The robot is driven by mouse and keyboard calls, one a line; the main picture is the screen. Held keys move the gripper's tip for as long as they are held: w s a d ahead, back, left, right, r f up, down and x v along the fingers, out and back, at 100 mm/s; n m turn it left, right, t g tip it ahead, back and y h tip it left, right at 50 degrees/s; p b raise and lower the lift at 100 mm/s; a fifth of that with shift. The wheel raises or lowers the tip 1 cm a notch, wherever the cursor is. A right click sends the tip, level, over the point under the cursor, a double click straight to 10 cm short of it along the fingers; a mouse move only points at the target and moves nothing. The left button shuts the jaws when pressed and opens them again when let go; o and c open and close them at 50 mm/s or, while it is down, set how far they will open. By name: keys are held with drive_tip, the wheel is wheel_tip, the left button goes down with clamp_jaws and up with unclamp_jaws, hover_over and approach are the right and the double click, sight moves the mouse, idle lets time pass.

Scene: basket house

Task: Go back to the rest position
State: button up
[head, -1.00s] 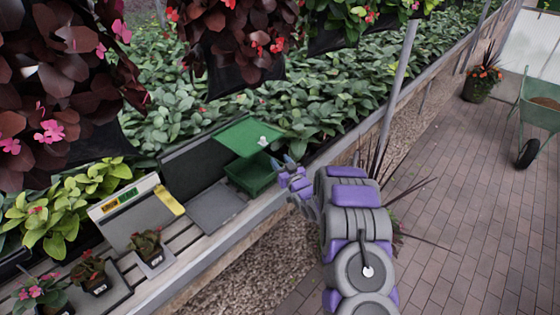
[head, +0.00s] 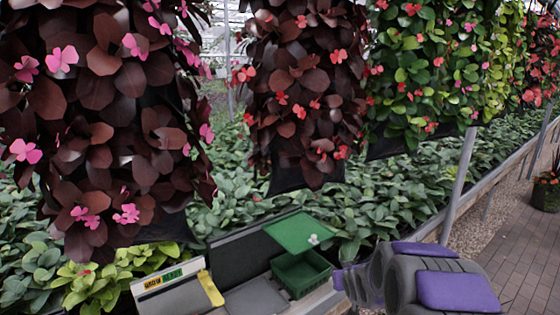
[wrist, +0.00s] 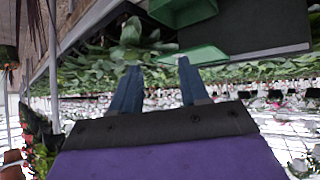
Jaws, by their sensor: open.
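My gripper (wrist: 160,88) shows in the wrist view with its two blue-grey fingers apart and nothing between them. In the head view my purple and grey arm is at the bottom right, and the gripper itself is hidden or out of frame there. A green box (head: 301,272) with its lid (head: 300,233) raised open stands on the bench, just left of my arm. The green box (wrist: 183,10) also shows at the top of the wrist view, apart from the fingers.
A grey device with a yellow edge (head: 172,292) stands on the bench left of the box. Hanging planters with dark red leaves (head: 305,95) fill the upper view. A slanted metal post (head: 459,185) rises right of the box.

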drive_tip(key=s+a+r+g, duration=0.1)
drive_tip(key=s+g, duration=0.3)
drive_tip(key=s, duration=1.2)
drive_tip(key=s+a+r+g, duration=0.2)
drive_tip(key=s+r+g, duration=0.1)
drive_tip(key=s, duration=1.4)
drive_tip(key=s+a+r+m+g+b, duration=0.1)
drive_tip(key=s+g, duration=0.3)
drive_tip(key=s, duration=1.2)
drive_tip(key=shift+s+a+r+g, duration=0.3)
drive_tip(key=shift+a+r+g, duration=0.1)
drive_tip(key=shift+a, duration=0.2)
